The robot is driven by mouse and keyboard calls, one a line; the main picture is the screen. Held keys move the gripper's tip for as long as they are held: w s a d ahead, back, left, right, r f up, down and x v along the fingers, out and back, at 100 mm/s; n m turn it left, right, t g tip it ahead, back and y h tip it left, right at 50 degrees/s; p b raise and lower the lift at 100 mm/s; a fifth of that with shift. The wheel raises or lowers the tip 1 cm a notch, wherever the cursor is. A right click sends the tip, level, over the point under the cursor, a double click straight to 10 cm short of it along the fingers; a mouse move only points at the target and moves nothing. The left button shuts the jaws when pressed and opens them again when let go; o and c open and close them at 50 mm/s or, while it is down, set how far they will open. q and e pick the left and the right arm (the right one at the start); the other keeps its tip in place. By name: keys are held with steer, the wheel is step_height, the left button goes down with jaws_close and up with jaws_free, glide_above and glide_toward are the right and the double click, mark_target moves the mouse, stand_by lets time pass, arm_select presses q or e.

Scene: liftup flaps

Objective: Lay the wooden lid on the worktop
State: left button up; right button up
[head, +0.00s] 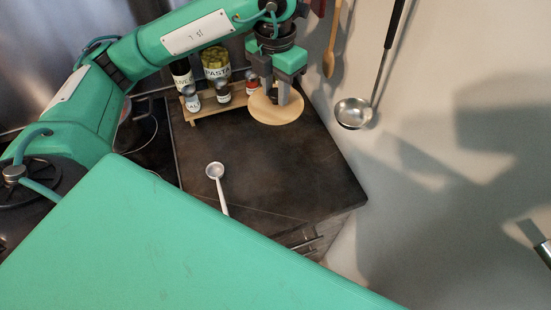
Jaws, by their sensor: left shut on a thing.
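The round, pale wooden lid (276,108) is at the back right of the dark worktop (265,160), close to the wall and the spice rack. My left gripper (277,97) points down over the lid and is shut on it near its middle. The grip point itself is partly hidden by the fingers. From this view I cannot tell whether the lid touches the worktop or hangs just above it. My right gripper is not in view.
A wooden rack (212,109) with jars stands left of the lid. A white spoon (217,182) lies on the worktop. A ladle (354,112) hangs on the right wall. A pot (137,130) is at the left. The worktop's middle is clear.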

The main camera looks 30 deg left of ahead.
arm_select(q)
steer(key=shift+n, duration=0.5)
step_height(320, 180, down, 20)
steer(key=shift+r+p, duration=0.25)
steer(key=shift+p, duration=0.95)
steer(key=shift+f, duration=0.3)
steer(key=o, duration=1)
steer(key=shift+c, duration=0.2)
steer(key=shift+r, duration=0.1)
